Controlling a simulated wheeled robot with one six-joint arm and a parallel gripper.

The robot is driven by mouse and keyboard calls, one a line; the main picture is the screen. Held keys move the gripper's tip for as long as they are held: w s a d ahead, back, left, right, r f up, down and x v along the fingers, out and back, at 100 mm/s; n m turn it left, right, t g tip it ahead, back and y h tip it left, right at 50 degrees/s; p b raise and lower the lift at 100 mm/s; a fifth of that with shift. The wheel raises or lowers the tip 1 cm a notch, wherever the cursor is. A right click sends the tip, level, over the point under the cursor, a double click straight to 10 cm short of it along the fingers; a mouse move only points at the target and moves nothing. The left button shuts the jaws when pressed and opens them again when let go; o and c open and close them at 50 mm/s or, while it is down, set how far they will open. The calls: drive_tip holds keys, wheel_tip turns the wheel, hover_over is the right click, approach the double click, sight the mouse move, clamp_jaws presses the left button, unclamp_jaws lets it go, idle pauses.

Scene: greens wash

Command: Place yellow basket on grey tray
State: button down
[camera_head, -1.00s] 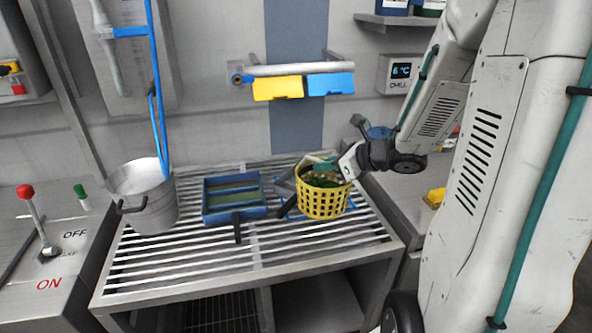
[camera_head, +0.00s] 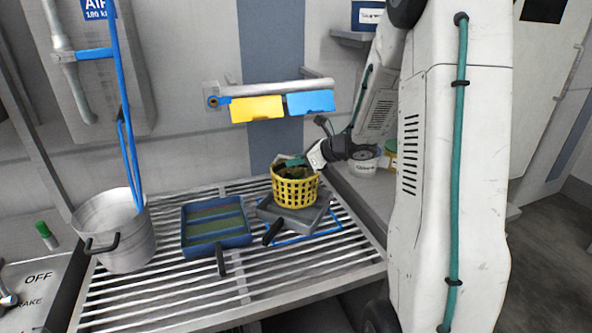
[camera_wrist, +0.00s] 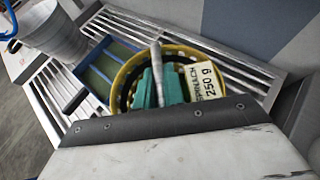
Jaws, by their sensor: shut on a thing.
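The yellow basket (camera_head: 296,192) is a round, slotted basket with dark green contents, upright in the head view. I cannot tell whether the basket touches the tray. In the wrist view the basket (camera_wrist: 122,84) surrounds teal fingers (camera_wrist: 160,88) and a label reading "SPINACH 250 g".
A blue tray (camera_head: 216,241) with a dark handle sits left of the grey tray. A metal pot (camera_head: 122,235) stands at the table's left. A blue outline (camera_head: 325,236) lies under the grey tray.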

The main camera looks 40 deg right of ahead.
sight(296, 170)
drive_tip(key=shift+w+d+f, duration=0.1)
drive_tip(key=shift+w+f, duration=0.1)
drive_tip(key=shift+f, duration=0.7)
drive_tip(key=shift+w+d+f, duration=0.1)
drive_tip(key=shift+w+f, duration=0.1)
drive_tip(key=shift+f, duration=0.65)
drive_tip(key=c, duration=1.5)
unclamp_jaws()
drive_tip(key=shift+f, duration=0.15)
